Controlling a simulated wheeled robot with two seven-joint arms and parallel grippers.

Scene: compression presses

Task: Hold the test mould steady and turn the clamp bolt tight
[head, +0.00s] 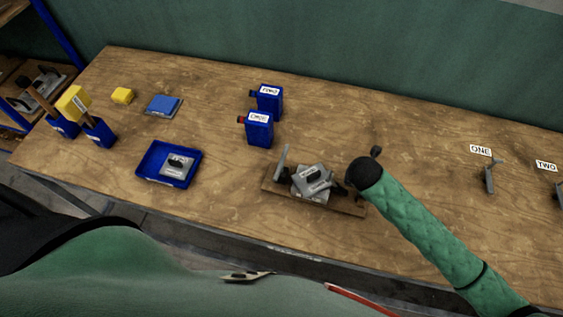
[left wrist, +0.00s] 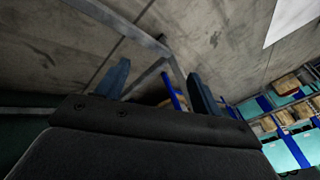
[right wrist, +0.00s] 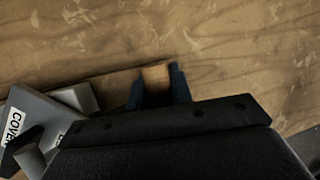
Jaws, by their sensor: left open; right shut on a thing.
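The grey test mould (head: 311,181), with white labels, sits on a wooden base (head: 275,192) near the bench's front edge. A grey upright plate (head: 281,161) stands at the base's left end. In the right wrist view a grey block (right wrist: 45,118) labelled COVER is at the left. My right gripper (right wrist: 157,88) is shut on a brown wooden piece (right wrist: 155,78) at the base's right end. I cannot tell whether this piece belongs to the base. My right arm hides the clamp bolt area in the head view. My left gripper (left wrist: 160,88) is open and empty, away from the bench.
A blue tray (head: 144,172) holds another grey labelled block (head: 178,166). Blue containers (head: 259,131) stand behind the mould. ONE (head: 480,150) and TWO (head: 546,166) labels lie at the right by grey handled parts.

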